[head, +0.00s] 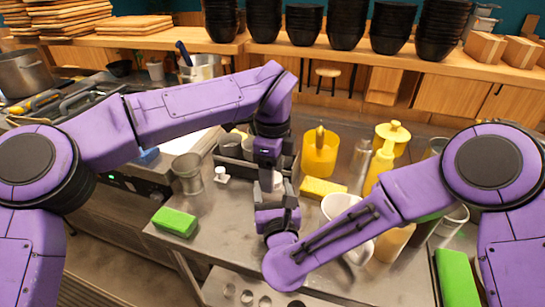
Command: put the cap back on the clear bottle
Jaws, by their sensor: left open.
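A small white piece (221,174) that looks like a cap lies on the steel counter (225,225), left of my grippers. A grey, see-through looking vessel (188,176) with a flared top stands to its left. A slim clear bottle (360,160) stands further right, beside the yellow squeeze bottle; I cannot tell whether it is capped. My left gripper (270,187) points down over the middle of the counter and is open. A pale thing shows by its fingers, mostly hidden. My right arm reaches in to the same spot, and its fingers cannot be made out from the left ones.
A yellow pot (319,158), yellow sponge (323,189), yellow squeeze bottle (380,166) and white bowl (337,205) crowd the right side. A dark caddy (229,165) stands behind. A green sponge (175,222) lies at the front left. The counter's front middle-left is clear.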

